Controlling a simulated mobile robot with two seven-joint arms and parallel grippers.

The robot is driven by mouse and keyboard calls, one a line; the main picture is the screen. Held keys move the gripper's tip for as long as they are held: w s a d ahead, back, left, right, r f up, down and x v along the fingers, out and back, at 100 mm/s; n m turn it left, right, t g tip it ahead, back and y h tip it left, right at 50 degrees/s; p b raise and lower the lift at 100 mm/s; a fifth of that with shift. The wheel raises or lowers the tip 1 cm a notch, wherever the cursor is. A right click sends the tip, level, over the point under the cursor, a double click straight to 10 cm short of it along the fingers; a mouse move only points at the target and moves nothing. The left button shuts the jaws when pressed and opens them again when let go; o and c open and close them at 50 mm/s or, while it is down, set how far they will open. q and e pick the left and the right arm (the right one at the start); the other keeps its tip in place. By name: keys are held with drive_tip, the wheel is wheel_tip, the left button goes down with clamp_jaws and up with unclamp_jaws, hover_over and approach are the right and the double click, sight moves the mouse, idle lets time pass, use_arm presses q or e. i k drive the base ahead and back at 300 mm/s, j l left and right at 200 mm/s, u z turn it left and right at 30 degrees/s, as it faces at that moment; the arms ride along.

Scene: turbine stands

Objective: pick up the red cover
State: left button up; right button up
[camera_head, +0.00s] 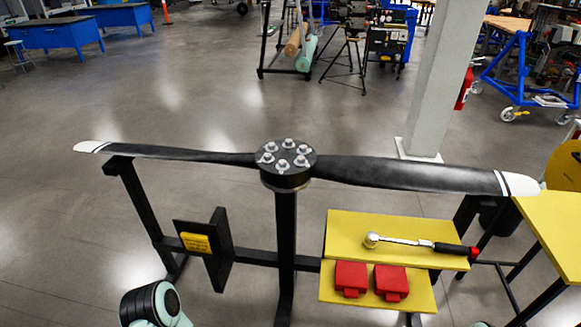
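Two red covers lie side by side on the lower yellow shelf at the lower right: the left red cover (351,278) and the right red cover (391,281). They are boxy, each with a small tab at its front edge, and a narrow gap parts them. The lower yellow shelf (327,290) carries both. Neither of my grippers is in view. A black and mint link of my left arm shows at the bottom left, well away from the covers. A small mint piece of my right side shows at the bottom edge.
A ratchet wrench (412,242) lies on the upper yellow shelf (345,226), just behind the covers. A black propeller with a bolted hub (286,165) spans the stand above. A yellow table (557,225) stands at right. A grey pillar (438,90) rises behind. Floor at left is open.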

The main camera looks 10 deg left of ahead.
sight(350, 278)
drive_tip(key=i+j, duration=0.3)
drive_tip(key=i, duration=0.15)
drive_tip(key=i+j+z, duration=0.15)
drive_tip(key=i, duration=0.25)
drive_tip(key=j, duration=0.1)
